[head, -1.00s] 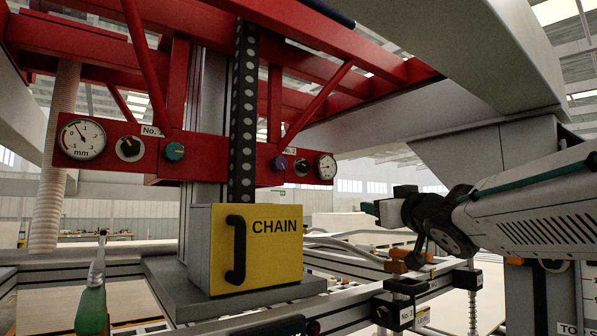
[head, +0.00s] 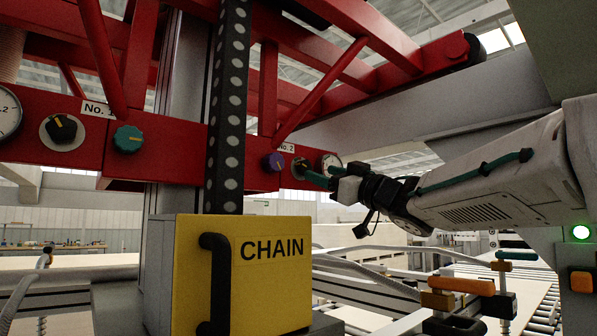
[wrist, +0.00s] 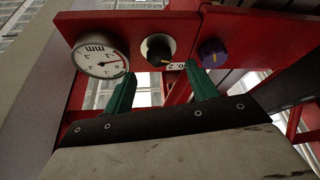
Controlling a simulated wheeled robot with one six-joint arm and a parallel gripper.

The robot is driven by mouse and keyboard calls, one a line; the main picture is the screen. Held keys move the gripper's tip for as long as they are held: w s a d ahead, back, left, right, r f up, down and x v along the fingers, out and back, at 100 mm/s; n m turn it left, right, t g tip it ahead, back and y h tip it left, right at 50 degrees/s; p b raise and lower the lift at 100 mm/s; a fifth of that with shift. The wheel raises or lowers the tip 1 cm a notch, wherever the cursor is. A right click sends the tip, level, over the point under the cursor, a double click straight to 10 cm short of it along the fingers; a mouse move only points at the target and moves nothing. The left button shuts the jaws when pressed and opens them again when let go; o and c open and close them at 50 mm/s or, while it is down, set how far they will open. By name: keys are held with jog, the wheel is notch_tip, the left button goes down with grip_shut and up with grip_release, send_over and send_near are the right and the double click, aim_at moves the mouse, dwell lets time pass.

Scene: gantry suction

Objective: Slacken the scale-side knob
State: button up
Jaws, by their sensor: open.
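The No. 2 panel holds a white dial (wrist: 101,60) marked mm, a black knob with a yellowish pointer (wrist: 158,48) right beside the dial, and a purple knob (wrist: 211,53) farther along. In the head view the black knob (head: 300,168) is partly covered by my gripper (head: 318,176), and the dial (head: 331,160) is mostly hidden. The purple knob (head: 275,162) is clear. In the wrist view my gripper (wrist: 162,84) is open and empty. Its green fingers sit apart, pointing towards the panel, with the black knob beyond the gap. I see no contact with the knob.
The No. 1 panel at the left has a dial (head: 8,112), a black knob (head: 61,130) and a teal knob (head: 128,138). A yellow CHAIN box (head: 270,280) with a black handle stands below. Red braces (head: 320,95) slant down above the No. 2 panel.

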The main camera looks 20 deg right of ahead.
aim_at(308, 168)
jog(key=x, duration=0.5)
jog(key=c, duration=1)
jog(key=shift+n, duration=0.3)
jog(key=shift+d+n+g+y, duration=0.1)
jog(key=shift+n+g+y, duration=0.45)
jog(key=shift+n, duration=0.85)
jog(key=shift+n+g+y, duration=0.3)
jog(key=shift+n+g, duration=0.35)
jog(key=shift+n, duration=0.75)
jog(key=shift+d+n+g+y, duration=0.1)
jog(key=shift+n+g+y, duration=0.45)
jog(key=shift+n, duration=0.85)
